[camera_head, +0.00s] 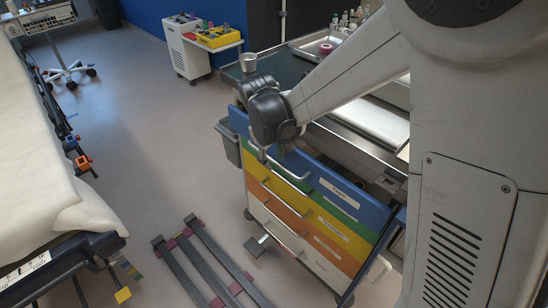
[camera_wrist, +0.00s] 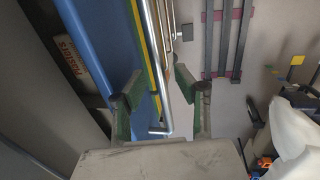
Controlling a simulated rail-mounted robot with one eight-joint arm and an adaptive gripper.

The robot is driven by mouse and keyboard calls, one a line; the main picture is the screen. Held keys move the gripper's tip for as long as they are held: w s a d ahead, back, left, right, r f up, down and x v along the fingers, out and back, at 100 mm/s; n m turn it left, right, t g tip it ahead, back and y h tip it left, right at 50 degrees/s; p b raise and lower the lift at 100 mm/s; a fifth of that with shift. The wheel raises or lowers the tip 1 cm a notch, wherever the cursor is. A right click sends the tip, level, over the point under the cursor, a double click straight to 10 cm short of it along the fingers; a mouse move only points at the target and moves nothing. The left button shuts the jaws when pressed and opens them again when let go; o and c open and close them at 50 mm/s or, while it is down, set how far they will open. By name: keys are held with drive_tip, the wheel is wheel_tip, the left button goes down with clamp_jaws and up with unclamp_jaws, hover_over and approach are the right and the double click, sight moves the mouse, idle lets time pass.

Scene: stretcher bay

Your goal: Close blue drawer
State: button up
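The blue drawer (camera_head: 335,186) is the top drawer of a cart with coloured fronts. It stands pulled out; the wrist view shows its blue front (camera_wrist: 94,35) and part of its inside, with a box labelled "Plasters" (camera_wrist: 68,48). Its silver bar handle (camera_head: 290,170) also shows in the wrist view (camera_wrist: 154,65). My gripper (camera_head: 264,153) is at the handle's left end, its fingers partly hidden in the head view. In the wrist view my gripper (camera_wrist: 162,98) is open, with green-padded fingers apart and the handle bar between them. I cannot tell whether they touch.
Green, yellow, orange and white drawers (camera_head: 280,215) lie below. A grey bin (camera_head: 229,143) hangs on the cart's left side. A stretcher (camera_head: 50,190) stands at the left. A grey rail frame (camera_head: 205,262) lies on the floor in front.

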wheel_tip(320, 180, up, 12)
drive_tip(key=s+a, duration=0.1)
drive_tip(key=shift+s+a, duration=0.25)
drive_tip(key=shift+a, duration=0.1)
drive_tip(key=shift+f, duration=0.1)
